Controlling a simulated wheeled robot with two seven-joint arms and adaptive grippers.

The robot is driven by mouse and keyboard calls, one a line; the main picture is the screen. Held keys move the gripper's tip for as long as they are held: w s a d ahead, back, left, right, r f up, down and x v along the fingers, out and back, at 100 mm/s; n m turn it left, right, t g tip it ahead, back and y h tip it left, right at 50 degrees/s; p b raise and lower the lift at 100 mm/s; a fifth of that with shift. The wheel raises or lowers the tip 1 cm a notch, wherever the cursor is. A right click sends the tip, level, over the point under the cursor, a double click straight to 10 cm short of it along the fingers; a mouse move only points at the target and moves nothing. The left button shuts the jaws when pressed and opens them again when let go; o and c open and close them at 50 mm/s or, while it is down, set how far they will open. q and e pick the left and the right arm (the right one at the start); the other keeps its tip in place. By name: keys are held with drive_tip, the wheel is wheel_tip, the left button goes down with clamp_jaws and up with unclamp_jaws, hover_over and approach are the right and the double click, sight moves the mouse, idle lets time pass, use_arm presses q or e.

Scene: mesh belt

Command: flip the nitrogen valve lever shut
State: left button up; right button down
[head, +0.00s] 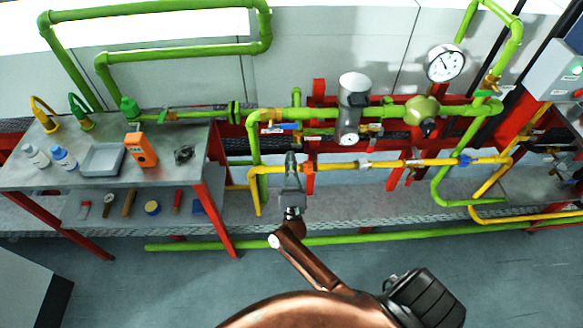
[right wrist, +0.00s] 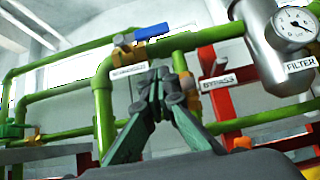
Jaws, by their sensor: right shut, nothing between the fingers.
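The valve (head: 268,127) with a blue lever (head: 287,127) sits on the green pipe left of centre in the head view. In the right wrist view, the blue lever (right wrist: 151,32) lies roughly along the green pipe, beside a brass fitting (right wrist: 123,42). A white label (right wrist: 129,71), too blurred to read surely, hangs below it. My right gripper (head: 291,156) is shut and empty, pointing at the pipework just below the lever in the head view. My left gripper is not in view.
A yellow pipe (head: 340,164) runs by the right gripper. A grey filter with a gauge (head: 349,138) stands to the right; its label (right wrist: 301,64) reads FILTER. Another label (right wrist: 218,82) reads BYPASS. A metal bench (head: 60,178) with tools stands at left. Open floor lies in front.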

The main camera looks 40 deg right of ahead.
sight(283, 127)
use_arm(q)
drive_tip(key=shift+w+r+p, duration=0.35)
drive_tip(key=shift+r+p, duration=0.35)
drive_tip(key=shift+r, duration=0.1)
use_arm(e)
wheel_tip(283, 127, up, 7)
drive_tip(key=w+d, duration=0.1)
drive_tip(key=w, duration=0.1)
drive_tip(key=shift+w+d, duration=0.25)
drive_tip(key=shift+d, duration=0.05)
drive_tip(key=shift+n+t+y, duration=0.3)
drive_tip(key=shift+y, duration=0.2)
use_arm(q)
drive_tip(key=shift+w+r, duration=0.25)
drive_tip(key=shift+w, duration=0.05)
use_arm(e)
drive_tip(key=shift+s+d+r+n+y, duration=0.15)
drive_tip(key=shift+n+y, duration=0.25)
drive_tip(key=shift+n, duration=0.2)
use_arm(q)
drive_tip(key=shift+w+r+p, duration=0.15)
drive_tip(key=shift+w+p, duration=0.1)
drive_tip(key=shift+p, duration=0.15)
use_arm(e)
drive_tip(key=shift+r+n+t+y, duration=0.2)
drive_tip(key=shift+n+t+y, duration=0.35)
drive_tip(key=shift+n, duration=0.25)
